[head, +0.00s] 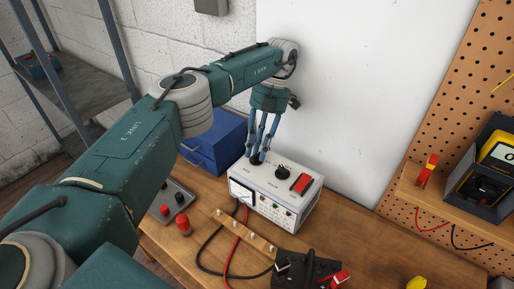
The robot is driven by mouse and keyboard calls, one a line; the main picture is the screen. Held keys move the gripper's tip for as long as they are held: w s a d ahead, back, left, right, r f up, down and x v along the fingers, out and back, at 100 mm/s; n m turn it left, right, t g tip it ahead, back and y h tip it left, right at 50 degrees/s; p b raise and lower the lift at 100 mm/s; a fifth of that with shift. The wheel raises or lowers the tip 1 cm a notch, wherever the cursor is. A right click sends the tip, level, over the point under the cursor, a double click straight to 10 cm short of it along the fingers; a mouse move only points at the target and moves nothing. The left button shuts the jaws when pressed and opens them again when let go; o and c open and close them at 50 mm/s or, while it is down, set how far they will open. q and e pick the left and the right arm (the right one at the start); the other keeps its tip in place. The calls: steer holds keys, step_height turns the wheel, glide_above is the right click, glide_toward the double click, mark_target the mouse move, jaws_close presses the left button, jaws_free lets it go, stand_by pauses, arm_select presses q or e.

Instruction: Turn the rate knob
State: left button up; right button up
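A white bench instrument (268,204) stands on the wooden bench, with a meter on its front left. On its top are a dark knob (257,158) at the back left, a second black knob (282,173) near the middle and a red switch (301,183) at the right. I cannot read which knob is the rate knob. My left gripper (257,154) points down, its blue fingers at the back-left knob and partly hiding it. Whether they grip it or only stand around it I cannot tell. My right gripper is not in view.
A blue box (215,143) stands behind, left of the instrument. A grey box with red knobs (182,224), a wooden terminal strip (245,236) with red and black leads, and a black device (305,270) lie in front. A pegboard (440,130) rises right.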

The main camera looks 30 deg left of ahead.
arm_select(q)
step_height(320, 180, up, 10)
stand_by(0.4)
stand_by(0.4)
